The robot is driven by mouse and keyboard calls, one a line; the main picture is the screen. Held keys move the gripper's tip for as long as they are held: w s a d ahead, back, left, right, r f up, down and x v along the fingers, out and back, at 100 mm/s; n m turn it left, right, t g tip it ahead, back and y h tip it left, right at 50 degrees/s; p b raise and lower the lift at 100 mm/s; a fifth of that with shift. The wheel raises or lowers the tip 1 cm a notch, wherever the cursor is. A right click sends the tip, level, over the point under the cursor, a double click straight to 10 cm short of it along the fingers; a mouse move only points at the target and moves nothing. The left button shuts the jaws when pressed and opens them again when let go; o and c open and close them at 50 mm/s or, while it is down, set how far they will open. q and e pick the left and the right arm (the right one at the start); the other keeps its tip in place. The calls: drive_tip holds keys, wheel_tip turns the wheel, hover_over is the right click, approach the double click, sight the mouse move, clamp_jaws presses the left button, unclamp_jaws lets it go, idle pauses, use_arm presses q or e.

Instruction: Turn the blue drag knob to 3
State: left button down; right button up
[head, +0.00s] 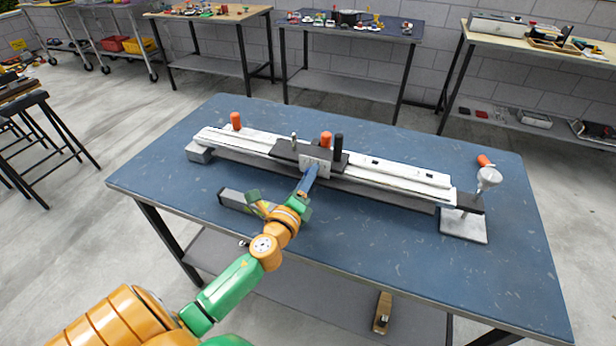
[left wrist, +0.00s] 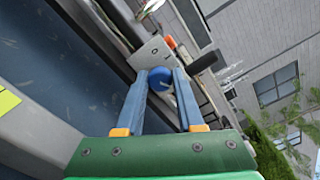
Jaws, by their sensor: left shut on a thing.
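The blue drag knob (left wrist: 160,79) shows in the left wrist view as a round blue knob in front of a light metal plate (left wrist: 150,54). My left gripper (left wrist: 161,86) has its two blue fingers on either side of the knob and is shut on it. In the head view my left gripper (head: 309,178) reaches up to the plate (head: 316,165) on the truck's carriage, and its fingers hide the knob. Any number that the knob is set to cannot be read. My right gripper is not in view.
The carriage sits on a long white rail (head: 390,171) across the blue table (head: 400,240). Orange knobs (head: 326,138) and a black post (head: 339,147) rise nearby. The table's front right is clear.

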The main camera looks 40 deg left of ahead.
use_arm(q)
drive_tip(key=shift+r, duration=0.1)
drive_tip(key=c, duration=0.8)
unclamp_jaws()
drive_tip(key=b+v, duration=0.1)
drive_tip(key=v, duration=0.6)
